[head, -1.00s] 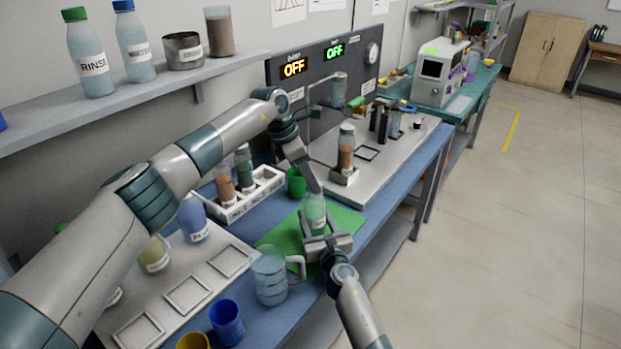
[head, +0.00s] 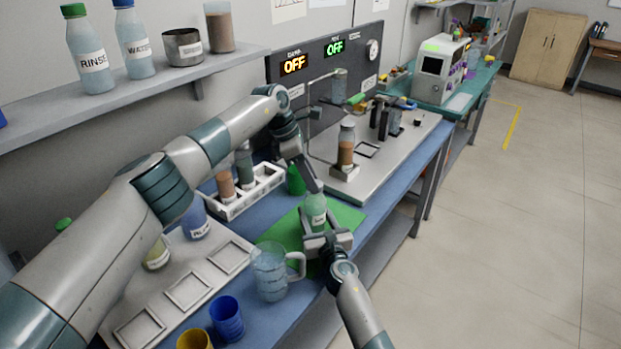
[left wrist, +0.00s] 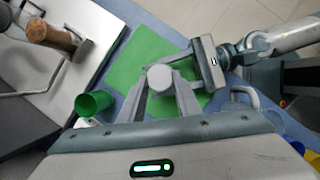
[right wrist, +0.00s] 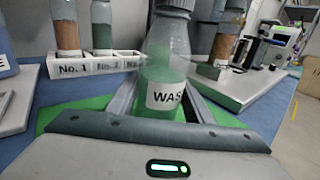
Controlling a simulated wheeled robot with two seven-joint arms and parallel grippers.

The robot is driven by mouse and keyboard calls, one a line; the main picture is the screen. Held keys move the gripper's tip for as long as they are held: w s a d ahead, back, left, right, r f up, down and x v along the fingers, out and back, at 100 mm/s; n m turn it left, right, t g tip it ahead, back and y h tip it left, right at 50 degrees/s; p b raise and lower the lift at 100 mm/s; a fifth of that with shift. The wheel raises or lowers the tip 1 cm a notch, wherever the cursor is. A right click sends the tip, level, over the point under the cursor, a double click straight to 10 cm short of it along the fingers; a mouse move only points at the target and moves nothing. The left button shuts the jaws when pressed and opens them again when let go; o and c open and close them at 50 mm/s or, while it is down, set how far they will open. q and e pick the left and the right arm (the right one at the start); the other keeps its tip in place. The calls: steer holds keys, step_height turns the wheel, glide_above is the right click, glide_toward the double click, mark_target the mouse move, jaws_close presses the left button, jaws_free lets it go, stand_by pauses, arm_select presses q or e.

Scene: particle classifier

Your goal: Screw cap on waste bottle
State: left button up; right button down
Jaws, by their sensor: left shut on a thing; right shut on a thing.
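The waste bottle (head: 316,214) stands upright over the green mat (head: 347,218). In the right wrist view the bottle (right wrist: 160,75) is clear, with green liquid and a white label reading "WAS". My right gripper (head: 320,236) is shut on its lower body. My left gripper (head: 314,190) comes from above and is shut at the bottle's top. In the left wrist view a round pale grey cap (left wrist: 160,77) sits between the left fingers, above the bottle. The seam between cap and neck is hidden, so I cannot tell how tightly they meet.
A clear jug (head: 270,272) stands close to the left of my right arm. A green cup (head: 296,181) and a white rack (head: 250,195) with bottles are behind the mat. Blue (head: 227,318) and yellow (head: 194,340) cups are at the front. The station plate (head: 400,150) is at the back right.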

arm_select(q)
steer(key=shift+w+m, duration=0.1)
steer(key=shift+m, duration=0.5)
steer(key=o, duration=1)
steer(key=shift+r, duration=0.2)
steer(key=shift+r, duration=2.1)
steer(key=shift+o, duration=0.5)
steer(key=o, duration=0.5)
steer(key=shift+c, duration=0.2)
